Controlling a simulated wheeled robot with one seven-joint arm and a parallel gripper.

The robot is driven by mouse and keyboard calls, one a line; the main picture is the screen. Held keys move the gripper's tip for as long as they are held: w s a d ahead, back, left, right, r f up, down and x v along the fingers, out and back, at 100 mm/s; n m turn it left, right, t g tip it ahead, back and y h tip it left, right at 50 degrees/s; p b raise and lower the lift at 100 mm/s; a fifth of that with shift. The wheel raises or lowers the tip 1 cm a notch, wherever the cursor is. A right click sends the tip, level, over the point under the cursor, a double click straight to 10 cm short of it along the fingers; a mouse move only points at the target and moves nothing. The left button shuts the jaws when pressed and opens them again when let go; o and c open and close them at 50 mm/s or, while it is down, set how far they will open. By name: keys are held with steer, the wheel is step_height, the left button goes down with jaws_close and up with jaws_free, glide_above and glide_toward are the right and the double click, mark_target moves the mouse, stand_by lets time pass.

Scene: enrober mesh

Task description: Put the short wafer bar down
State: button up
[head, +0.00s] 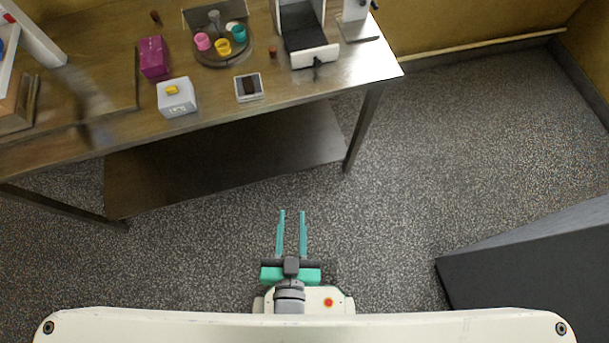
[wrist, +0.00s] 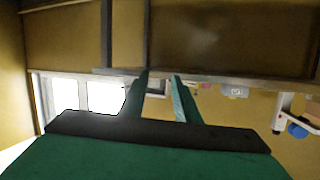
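My gripper (head: 292,212) is over the floor in front of the table, well short of its edge. Its two teal fingers are apart with nothing between them. The wrist view also shows the fingers (wrist: 160,75) apart and empty. A small dark brown bar (head: 250,86) lies on a white square plate (head: 240,97) near the table's front edge. Small brown pieces also stand at the back left (head: 155,17) and beside the black-bedded machine (head: 273,54). I cannot tell which of these is the short wafer bar.
The metal table (head: 210,100) also holds a white box (head: 177,103) with a yellow piece on top, a magenta box (head: 153,58), a round stand with coloured cups (head: 222,60) and the machine (head: 307,55). A dark block (head: 530,265) stands at right. The floor between is clear.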

steer(key=s+d+r+n, duration=0.1)
steer(key=s+d, duration=0.2)
steer(key=s, duration=0.2)
steer(key=shift+s+r+t, duration=0.25)
steer(key=shift+r+t, duration=0.05)
steer(key=shift+d, duration=0.15)
steer(key=shift+s, duration=0.2)
